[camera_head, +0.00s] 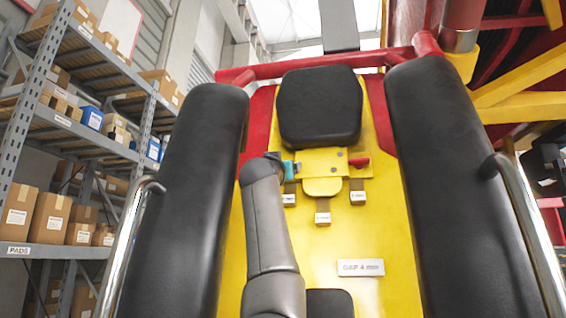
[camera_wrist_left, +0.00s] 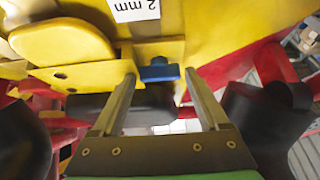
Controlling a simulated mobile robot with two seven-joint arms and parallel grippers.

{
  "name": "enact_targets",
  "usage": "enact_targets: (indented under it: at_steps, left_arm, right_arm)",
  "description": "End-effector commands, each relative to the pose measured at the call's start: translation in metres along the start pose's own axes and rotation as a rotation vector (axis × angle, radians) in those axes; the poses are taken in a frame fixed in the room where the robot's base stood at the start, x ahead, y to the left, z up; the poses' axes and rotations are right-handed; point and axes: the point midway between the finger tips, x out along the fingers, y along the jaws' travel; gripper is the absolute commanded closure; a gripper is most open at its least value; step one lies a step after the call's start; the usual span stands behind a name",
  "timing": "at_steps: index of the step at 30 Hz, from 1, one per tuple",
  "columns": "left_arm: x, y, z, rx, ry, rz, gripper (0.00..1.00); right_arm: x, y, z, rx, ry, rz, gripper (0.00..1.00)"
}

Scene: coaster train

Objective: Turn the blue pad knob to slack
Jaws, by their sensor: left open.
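The blue pad knob (camera_wrist_left: 159,73) sits on a yellow bracket in the left wrist view, its blue bar pointing sideways. My left gripper (camera_wrist_left: 160,78) is open, with one finger on each side of the knob; I cannot tell whether either finger touches it. In the head view my left arm reaches up the yellow seat back (camera_head: 375,215) to the bracket (camera_head: 318,160) below the black headrest and hides most of its left end. A small teal patch shows beside the wrist there; I cannot tell whether it is knob or gripper. My right gripper is out of view.
Black padded restraints (camera_head: 180,205) and (camera_head: 455,190) flank the seat, with metal handles outside them. A red knob (camera_head: 359,162) is at the bracket's right end. Small tags hang below the bracket, and a "GAP 4 mm" plate (camera_head: 361,267) is lower. Shelves with boxes (camera_head: 50,215) stand left.

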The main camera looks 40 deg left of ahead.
Motion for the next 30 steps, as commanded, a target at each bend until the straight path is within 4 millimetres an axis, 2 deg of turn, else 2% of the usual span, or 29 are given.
enact_targets:
  at_steps: [9, 10, 27, 30]
  left_arm:
    - [0.0017, -0.0002, 0.0004, 0.000, 0.000, 0.000, 0.22]
    - [0.0017, -0.0002, 0.0004, -0.001, 0.000, 0.000, 0.25]
    - [0.0016, -0.0001, 0.0003, 0.000, 0.000, 0.000, 0.89]
    - [0.0017, 0.0000, 0.0003, -0.001, 0.000, -0.001, 0.91]
  right_arm:
    - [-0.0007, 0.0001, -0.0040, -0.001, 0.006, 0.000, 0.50]
    - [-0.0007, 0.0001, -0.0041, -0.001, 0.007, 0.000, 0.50]
    - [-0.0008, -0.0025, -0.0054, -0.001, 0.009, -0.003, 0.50]
    - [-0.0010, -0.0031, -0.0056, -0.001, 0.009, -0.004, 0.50]
